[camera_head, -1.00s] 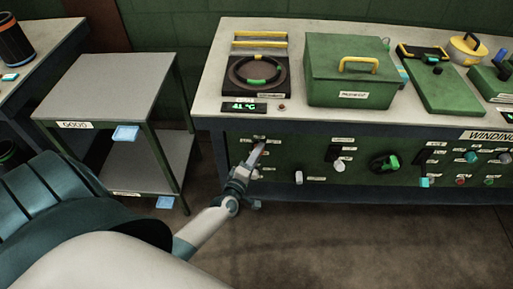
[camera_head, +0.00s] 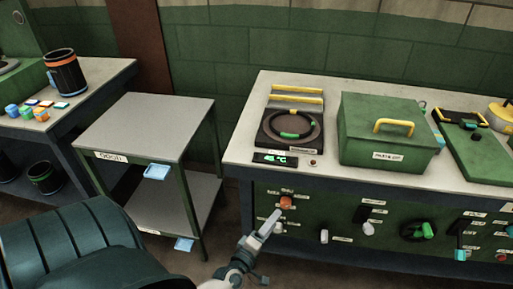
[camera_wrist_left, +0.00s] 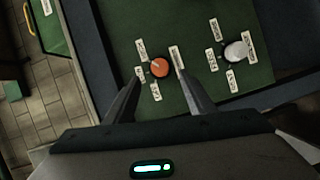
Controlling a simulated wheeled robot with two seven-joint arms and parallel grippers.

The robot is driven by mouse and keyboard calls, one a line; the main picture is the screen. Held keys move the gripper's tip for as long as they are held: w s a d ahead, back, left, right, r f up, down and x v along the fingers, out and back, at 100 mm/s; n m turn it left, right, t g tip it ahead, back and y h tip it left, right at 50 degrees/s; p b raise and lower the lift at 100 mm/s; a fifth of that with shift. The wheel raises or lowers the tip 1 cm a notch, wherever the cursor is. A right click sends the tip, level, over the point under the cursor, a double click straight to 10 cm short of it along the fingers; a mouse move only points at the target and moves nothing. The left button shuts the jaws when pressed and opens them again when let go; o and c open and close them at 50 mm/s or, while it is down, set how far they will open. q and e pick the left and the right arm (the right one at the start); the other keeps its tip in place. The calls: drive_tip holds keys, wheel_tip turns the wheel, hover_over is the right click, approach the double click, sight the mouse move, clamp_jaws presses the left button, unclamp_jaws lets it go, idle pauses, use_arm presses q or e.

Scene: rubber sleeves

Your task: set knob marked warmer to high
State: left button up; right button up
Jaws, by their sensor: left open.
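An orange-red knob (camera_head: 286,202) sits on the green front panel below the temperature display (camera_head: 276,158). In the left wrist view the knob (camera_wrist_left: 160,69) lies just ahead of my fingertips, between their lines, with several small labels around it. A pale mark shows on its face. The label wording is too small to read surely, so I cannot confirm which knob is the warmer. My left gripper (camera_head: 269,226) is open and empty, just below and left of the knob in the head view, seemingly apart from it. Its spread fingers show in the left wrist view (camera_wrist_left: 158,86).
A white knob (camera_head: 324,236) stands right of the orange one, also in the left wrist view (camera_wrist_left: 237,50). A dark ring heater (camera_head: 289,127) and a green box (camera_head: 389,150) are on the bench. A grey shelf cart (camera_head: 145,125) stands left of the bench.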

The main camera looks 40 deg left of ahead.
use_arm(q)
drive_tip(key=shift+s+d+b, duration=0.65)
drive_tip(key=shift+s+d, duration=0.15)
drive_tip(key=shift+s, duration=3.9)
drive_tip(key=s+d+f+m+g+h, duration=0.1)
drive_tip(key=s+d+f+m+g, duration=0.2)
drive_tip(key=f, duration=0.8)
drive_tip(key=s+d+f+m+g+h, duration=0.2)
drive_tip(key=s+d+f+m, duration=0.3)
drive_tip(key=d+f+m, duration=0.3)
drive_tip(key=s+d+f+m+g+h, duration=0.1)
drive_tip(key=s+d+f+m+g, duration=0.3)
drive_tip(key=f+m, duration=0.5)
wheel_tip(320, 180, down, 6)
drive_tip(key=shift+d+f+g+h, duration=0.1)
drive_tip(key=shift+d+g+h, duration=0.25)
drive_tip(key=shift+d, duration=0.7)
use_arm(e)
drive_tip(key=w, duration=0.2)
drive_tip(key=w+r, duration=0.1)
drive_tip(key=shift+a+t, duration=0.3)
drive_tip(key=shift+a, duration=0.05)
